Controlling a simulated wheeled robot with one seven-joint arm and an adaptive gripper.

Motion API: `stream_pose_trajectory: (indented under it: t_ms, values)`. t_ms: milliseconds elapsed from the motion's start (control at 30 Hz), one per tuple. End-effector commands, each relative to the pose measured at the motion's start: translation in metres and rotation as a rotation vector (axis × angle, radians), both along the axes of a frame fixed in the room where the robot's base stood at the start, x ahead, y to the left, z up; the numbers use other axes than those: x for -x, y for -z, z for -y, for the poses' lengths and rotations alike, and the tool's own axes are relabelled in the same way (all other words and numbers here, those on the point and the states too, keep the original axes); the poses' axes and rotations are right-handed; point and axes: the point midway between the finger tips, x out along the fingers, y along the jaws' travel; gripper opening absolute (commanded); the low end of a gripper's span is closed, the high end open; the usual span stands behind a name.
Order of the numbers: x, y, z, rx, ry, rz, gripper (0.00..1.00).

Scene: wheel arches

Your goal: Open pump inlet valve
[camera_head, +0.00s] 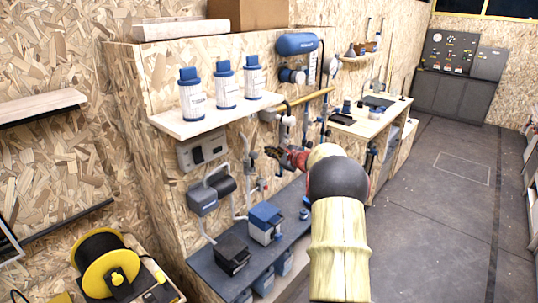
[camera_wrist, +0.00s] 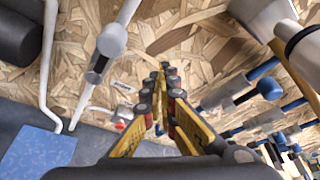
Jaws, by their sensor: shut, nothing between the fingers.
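My gripper (camera_head: 274,153) reaches toward the plumbing wall in the head view, with its fingers shut and empty. In the wrist view the gripper (camera_wrist: 165,72) has its fingertips together in front of bare particle board, apart from any valve. A white pipe with a grey valve-like fitting (camera_wrist: 103,60) runs left of the fingers. A small white fitting with a red part (camera_wrist: 121,124) sits lower left, below a small unreadable label (camera_wrist: 124,87). Blue-ended valve handles (camera_wrist: 268,88) show at right. I cannot tell which one is the pump inlet valve.
A shelf (camera_head: 215,121) with blue-topped filters (camera_head: 225,88) juts out above left. A grey pump-like unit (camera_head: 208,193) and a blue-topped box (camera_head: 264,222) are below. A blue tank (camera_head: 296,43) hangs higher up. The floor (camera_head: 440,190) at right is clear.

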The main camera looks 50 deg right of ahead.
Motion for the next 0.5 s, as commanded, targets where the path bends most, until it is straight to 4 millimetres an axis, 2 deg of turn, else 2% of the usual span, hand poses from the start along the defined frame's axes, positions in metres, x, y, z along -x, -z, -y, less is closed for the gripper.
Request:
stream_pose_trajectory:
  t_ms: [300,500]
  values:
    - [0.056,-0.003,-0.015,-0.003,0.002,0.0,0.0]
    - [0.085,-0.003,-0.024,-0.002,0.001,0.0,0.0]
